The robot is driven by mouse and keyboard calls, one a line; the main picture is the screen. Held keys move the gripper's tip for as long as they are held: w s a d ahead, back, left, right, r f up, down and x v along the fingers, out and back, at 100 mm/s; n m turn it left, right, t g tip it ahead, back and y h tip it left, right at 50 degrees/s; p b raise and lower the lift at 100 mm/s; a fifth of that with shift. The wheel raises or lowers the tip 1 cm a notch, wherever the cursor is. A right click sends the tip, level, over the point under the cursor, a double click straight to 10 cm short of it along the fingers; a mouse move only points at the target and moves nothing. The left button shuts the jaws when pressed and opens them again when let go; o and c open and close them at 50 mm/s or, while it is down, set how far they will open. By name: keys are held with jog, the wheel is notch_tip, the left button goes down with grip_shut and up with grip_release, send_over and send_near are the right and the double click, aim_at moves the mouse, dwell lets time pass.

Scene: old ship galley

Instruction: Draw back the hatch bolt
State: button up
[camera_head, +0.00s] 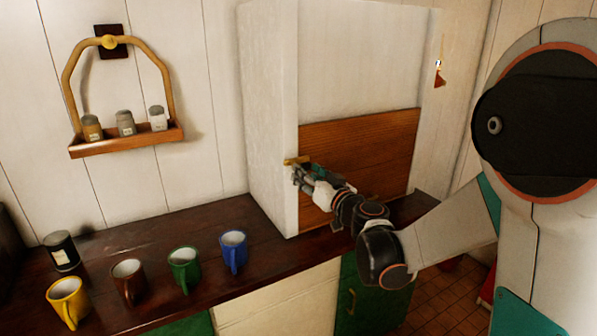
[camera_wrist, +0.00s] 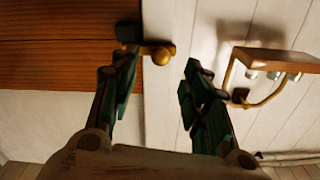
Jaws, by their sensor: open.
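The hatch is a brown wooden panel (camera_head: 365,150) in a white cabinet front; it also fills the upper left of the wrist view (camera_wrist: 55,50). The brass bolt (camera_head: 295,160) sits at the hatch's left edge, on the white frame. In the wrist view its round brass knob (camera_wrist: 161,57) and a short bar show beside a dark bracket (camera_wrist: 128,32). My gripper (camera_wrist: 158,68) is open and empty, its fingers either side of the knob in the picture, with the left finger closer. In the head view my gripper (camera_head: 301,174) is right at the bolt and partly hides it. I cannot tell whether they touch.
Yellow (camera_head: 67,299), brown (camera_head: 128,281), green (camera_head: 184,267) and blue (camera_head: 234,251) mugs stand on the dark counter (camera_head: 200,225) at left. A dark jar (camera_head: 61,251) stands behind them. A wall rack (camera_head: 125,140) holds three small jars.

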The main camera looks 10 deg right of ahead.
aim_at(299, 163)
jog(key=shift+b+x, duration=0.5)
jog(key=shift+x, duration=2.25)
jog(key=shift+c, duration=0.6)
grip_shut()
